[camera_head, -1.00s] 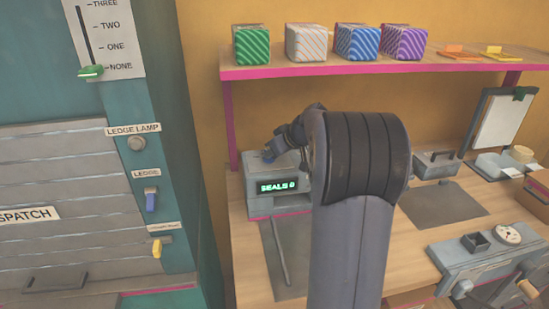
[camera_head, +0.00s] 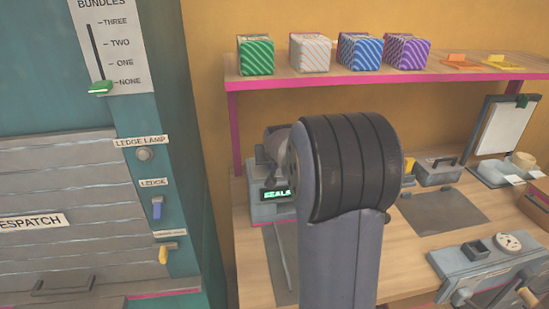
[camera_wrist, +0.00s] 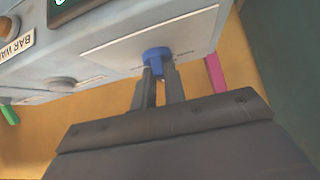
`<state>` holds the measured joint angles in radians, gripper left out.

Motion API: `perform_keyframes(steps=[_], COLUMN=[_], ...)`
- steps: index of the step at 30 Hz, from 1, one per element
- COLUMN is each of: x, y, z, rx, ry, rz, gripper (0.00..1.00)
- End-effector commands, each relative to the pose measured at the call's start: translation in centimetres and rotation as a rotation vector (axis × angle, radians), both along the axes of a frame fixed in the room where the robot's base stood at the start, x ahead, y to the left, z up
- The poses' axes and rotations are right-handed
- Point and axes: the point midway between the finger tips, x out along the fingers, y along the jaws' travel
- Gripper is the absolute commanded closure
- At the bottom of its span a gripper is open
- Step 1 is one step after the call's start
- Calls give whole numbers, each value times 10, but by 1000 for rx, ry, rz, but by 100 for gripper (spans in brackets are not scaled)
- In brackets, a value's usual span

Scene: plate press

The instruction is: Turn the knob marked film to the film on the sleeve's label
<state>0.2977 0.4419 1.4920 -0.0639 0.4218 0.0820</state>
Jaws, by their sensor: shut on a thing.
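My gripper (camera_wrist: 160,72) is shut on a small blue knob (camera_wrist: 156,52) on the pale plate of a grey machine (camera_wrist: 95,50) in the wrist view. No marking beside this knob is readable, so I cannot tell whether it is the film knob. In the head view, the machine (camera_head: 262,213) with a lit display reading "SEALS" (camera_head: 277,194) stands at the bench's back left, partly hidden by my arm. My gripper and the knob are hidden there. I cannot make out a sleeve or its label.
A shelf (camera_head: 400,78) above the bench holds striped green (camera_head: 256,55), pale (camera_head: 310,53), blue (camera_head: 360,52) and purple (camera_head: 407,50) blocks. A teal dispatch cabinet (camera_head: 185,200) stands left. Another grey device (camera_head: 480,262) sits at the front right.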

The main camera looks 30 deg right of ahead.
Motion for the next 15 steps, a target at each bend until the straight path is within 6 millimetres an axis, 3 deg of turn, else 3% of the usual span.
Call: perform_keyframes(steps=[15], x=[3], y=[6], z=[-6], rx=[0], ry=[-2], rz=[-273], gripper=[100])
